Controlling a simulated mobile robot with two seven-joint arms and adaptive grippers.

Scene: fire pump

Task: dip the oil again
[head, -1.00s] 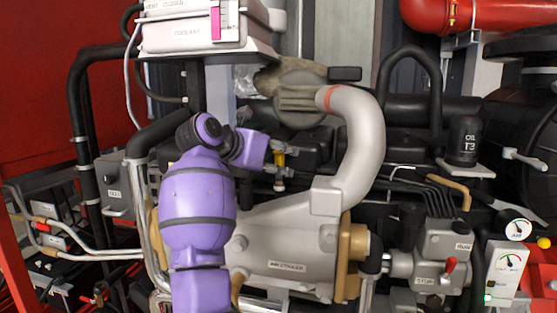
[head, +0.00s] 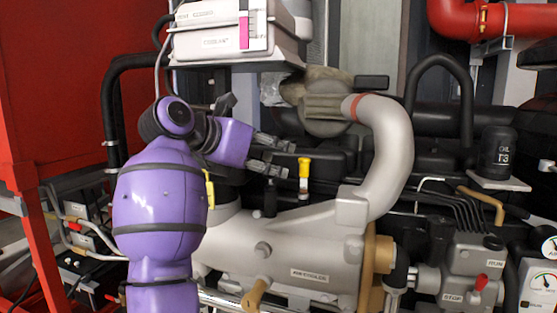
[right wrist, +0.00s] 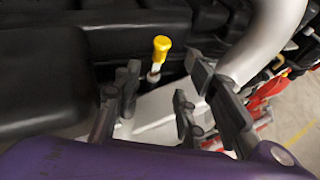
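The oil dipstick has a yellow handle (head: 304,168) and stands upright at the engine, above the grey housing; its lower part is hidden. It also shows in the right wrist view as a yellow knob on a pale stem (right wrist: 161,46). My right gripper (head: 286,156) is open and empty, its fingers pointing right, a little left of the yellow handle. In the right wrist view the fingers (right wrist: 160,92) are spread apart, and the yellow knob stands beyond the gap between them, not touched. My left gripper is not in view.
A large silver pipe (head: 388,140) curves down right of the dipstick. A white coolant box (head: 222,43) sits above my right arm. A black oil filter (head: 499,152) and a run/stop control box (head: 472,262) stand at right.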

